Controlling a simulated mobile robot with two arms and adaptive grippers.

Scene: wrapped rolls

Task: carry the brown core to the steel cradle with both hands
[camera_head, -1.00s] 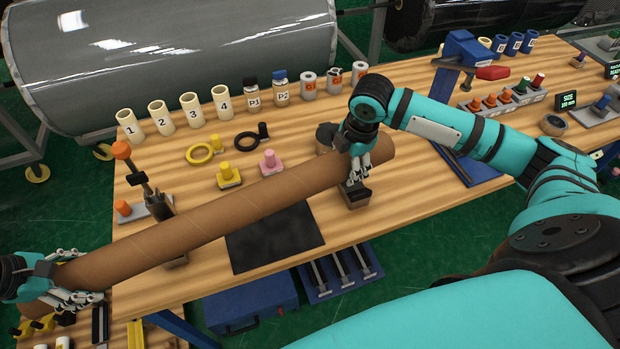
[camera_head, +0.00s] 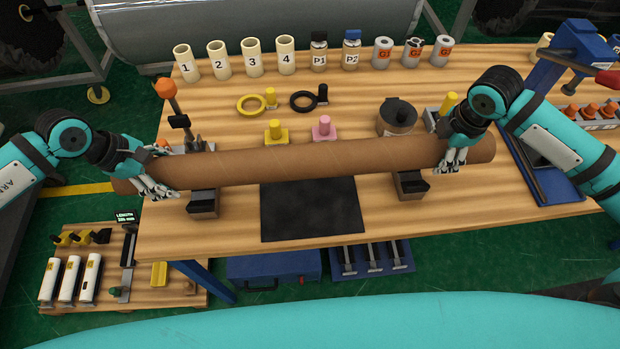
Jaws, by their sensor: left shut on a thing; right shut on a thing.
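The brown core (camera_head: 300,162) is a long cardboard tube, lying nearly level across the picture above the wooden table. My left gripper (camera_head: 160,190) is shut on it near its left end. My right gripper (camera_head: 452,160) is shut on it near its right end. Two grey blocks with dark tops, which look like the steel cradle, stand on the table just in front of the tube: a left block (camera_head: 203,207) and a right block (camera_head: 411,188). The tube passes behind their tops in the picture; I cannot tell whether it touches them.
A dark mat (camera_head: 310,212) lies between the blocks. Numbered cups (camera_head: 252,58) line the back edge. A blue press (camera_head: 565,60) stands at right.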

